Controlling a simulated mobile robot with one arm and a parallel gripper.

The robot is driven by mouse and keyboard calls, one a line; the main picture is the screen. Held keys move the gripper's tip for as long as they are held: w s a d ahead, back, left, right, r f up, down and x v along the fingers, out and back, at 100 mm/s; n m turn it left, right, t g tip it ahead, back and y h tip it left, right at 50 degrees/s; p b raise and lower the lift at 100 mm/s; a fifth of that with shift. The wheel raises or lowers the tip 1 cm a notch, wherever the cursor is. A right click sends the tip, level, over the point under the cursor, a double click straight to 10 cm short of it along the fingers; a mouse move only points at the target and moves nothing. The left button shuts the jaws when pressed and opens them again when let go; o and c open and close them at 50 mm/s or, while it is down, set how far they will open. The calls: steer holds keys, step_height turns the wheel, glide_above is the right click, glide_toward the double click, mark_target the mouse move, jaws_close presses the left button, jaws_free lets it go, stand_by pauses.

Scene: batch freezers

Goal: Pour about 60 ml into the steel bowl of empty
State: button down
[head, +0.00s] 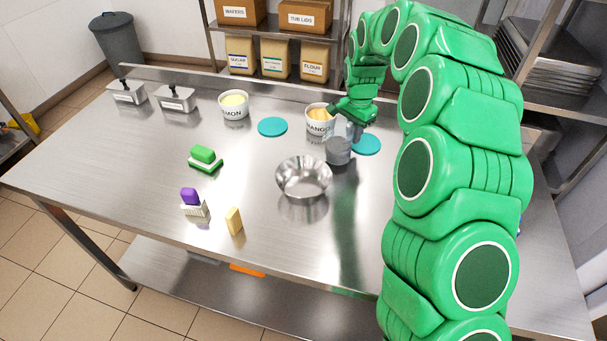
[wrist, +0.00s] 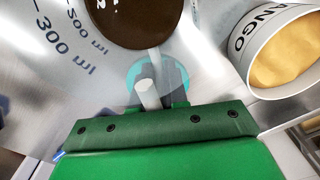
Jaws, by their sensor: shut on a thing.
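The steel bowl (head: 303,178) stands on the steel table, right of its middle in the head view, and looks empty. A clear measuring jug (head: 338,152) is just to its right and behind it. In the wrist view the jug (wrist: 70,50) shows 200 and 300 ml marks, and a dark brown content (wrist: 132,20) shows at the top edge. My gripper (head: 354,125) is shut on the jug's handle (wrist: 149,94). The jug looks roughly upright. I cannot tell whether its base touches the table.
The mango tub (head: 319,119) stands right behind the jug; a teal disc (head: 367,145) lies to its right. The table's front right is clear.

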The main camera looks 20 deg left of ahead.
mark_target(350, 123)
steer(key=shift+w+a+f, duration=0.15)
stand_by(0.3)
steer(key=shift+s+a+r+t+h, duration=0.1)
steer(key=shift+s+r+t+h, duration=0.2)
steer(key=shift+r+t, duration=0.2)
steer(key=shift+s+a+r+t+h, duration=0.1)
steer(key=shift+s+r+t+h, duration=0.15)
steer(key=shift+r+t, duration=0.2)
steer(key=shift+s+a+r+t+h, duration=0.2)
steer(key=shift+s+r+t+h, duration=0.3)
steer(key=shift+r+t, duration=0.35)
steer(key=s+a+r+t+h, duration=0.2)
steer(key=s+r+t+h, duration=0.1)
steer(key=s+r+t, duration=0.2)
steer(key=shift+a+r+n+t, duration=0.2)
steer(key=shift+r+n+t, duration=0.1)
steer(key=shift+r+t, duration=0.8)
steer(key=shift+s+r, duration=0.1)
steer(key=shift+r, duration=0.15)
